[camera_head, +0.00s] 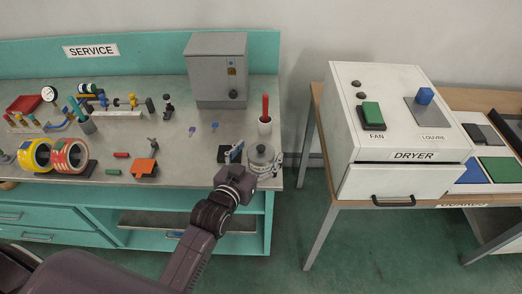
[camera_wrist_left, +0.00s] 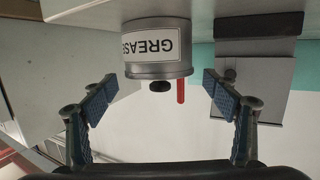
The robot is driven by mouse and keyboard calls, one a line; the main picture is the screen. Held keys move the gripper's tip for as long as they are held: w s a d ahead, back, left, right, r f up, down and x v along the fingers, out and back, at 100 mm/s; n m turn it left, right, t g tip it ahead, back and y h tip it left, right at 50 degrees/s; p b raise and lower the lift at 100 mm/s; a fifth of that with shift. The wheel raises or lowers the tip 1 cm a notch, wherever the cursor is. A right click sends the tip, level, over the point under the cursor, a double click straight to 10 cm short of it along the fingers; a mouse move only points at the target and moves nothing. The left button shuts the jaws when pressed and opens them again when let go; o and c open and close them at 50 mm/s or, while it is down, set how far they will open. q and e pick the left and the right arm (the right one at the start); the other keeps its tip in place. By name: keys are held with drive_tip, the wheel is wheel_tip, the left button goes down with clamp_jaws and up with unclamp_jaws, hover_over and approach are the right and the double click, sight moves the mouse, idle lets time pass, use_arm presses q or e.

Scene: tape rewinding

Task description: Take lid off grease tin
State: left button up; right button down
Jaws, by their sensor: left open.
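The grease tin (camera_head: 262,158) is a grey metal can near the front right edge of the service bench. In the left wrist view, which looks upside down, its white GREASE label (camera_wrist_left: 152,44) shows. Its grey lid (camera_wrist_left: 160,72) with a dark knob (camera_wrist_left: 159,86) is on the tin. My left gripper (camera_head: 239,158) is beside the tin in the head view. In the left wrist view my left gripper (camera_wrist_left: 162,84) is open, its blue-padded fingers apart on either side of the lid and knob, with nothing held. My right gripper is not in view.
A grey cabinet (camera_head: 217,70) stands at the back. Tape rolls (camera_head: 69,155) and an orange block (camera_head: 146,167) lie left. A dryer (camera_head: 398,125) stands right, across a gap.

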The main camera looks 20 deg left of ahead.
use_arm(q)
drive_tip(key=c, duration=1)
drive_tip(key=shift+r, duration=0.1)
